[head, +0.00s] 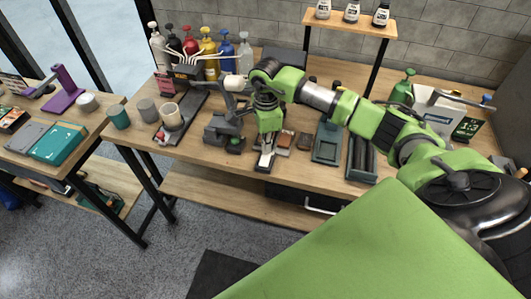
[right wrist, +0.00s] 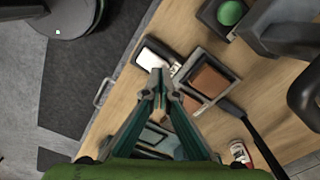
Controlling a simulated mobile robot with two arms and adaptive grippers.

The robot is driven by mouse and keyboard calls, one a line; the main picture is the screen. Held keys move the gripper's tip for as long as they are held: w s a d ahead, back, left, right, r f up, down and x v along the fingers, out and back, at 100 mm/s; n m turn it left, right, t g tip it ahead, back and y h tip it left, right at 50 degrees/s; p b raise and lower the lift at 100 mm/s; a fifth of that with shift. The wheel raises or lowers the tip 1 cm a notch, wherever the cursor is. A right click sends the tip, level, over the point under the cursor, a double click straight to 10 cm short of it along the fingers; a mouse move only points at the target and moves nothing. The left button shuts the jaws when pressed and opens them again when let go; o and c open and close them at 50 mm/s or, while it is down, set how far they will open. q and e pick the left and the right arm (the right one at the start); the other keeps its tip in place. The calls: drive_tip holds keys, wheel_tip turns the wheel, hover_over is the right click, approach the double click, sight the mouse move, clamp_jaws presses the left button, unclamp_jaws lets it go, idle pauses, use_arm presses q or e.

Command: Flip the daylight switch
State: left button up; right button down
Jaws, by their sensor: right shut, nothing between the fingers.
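A small switch-like block with a white top and dark base (head: 265,161) sits near the front edge of the wooden table. I take it to be the daylight switch, but no label is readable. It also shows in the right wrist view (right wrist: 149,57), just beyond the fingertips. My right gripper (head: 267,146) points down over it with its fingers together and empty. In the right wrist view the fingertips (right wrist: 160,76) lie close to its near end; I cannot tell whether they touch it. My left gripper is not in view.
A dark-framed brown pad (right wrist: 208,80) lies beside the switch. A green button on a dark base (right wrist: 231,13) stands farther off.

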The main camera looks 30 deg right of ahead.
sight(266, 155)
drive_tip(key=shift+f+b, duration=1.05)
drive_tip(key=shift+f, duration=0.15)
idle(0.9)
drive_tip(key=shift+r, duration=0.15)
drive_tip(key=shift+r+p, duration=2)
drive_tip(key=shift+r, duration=1.4)
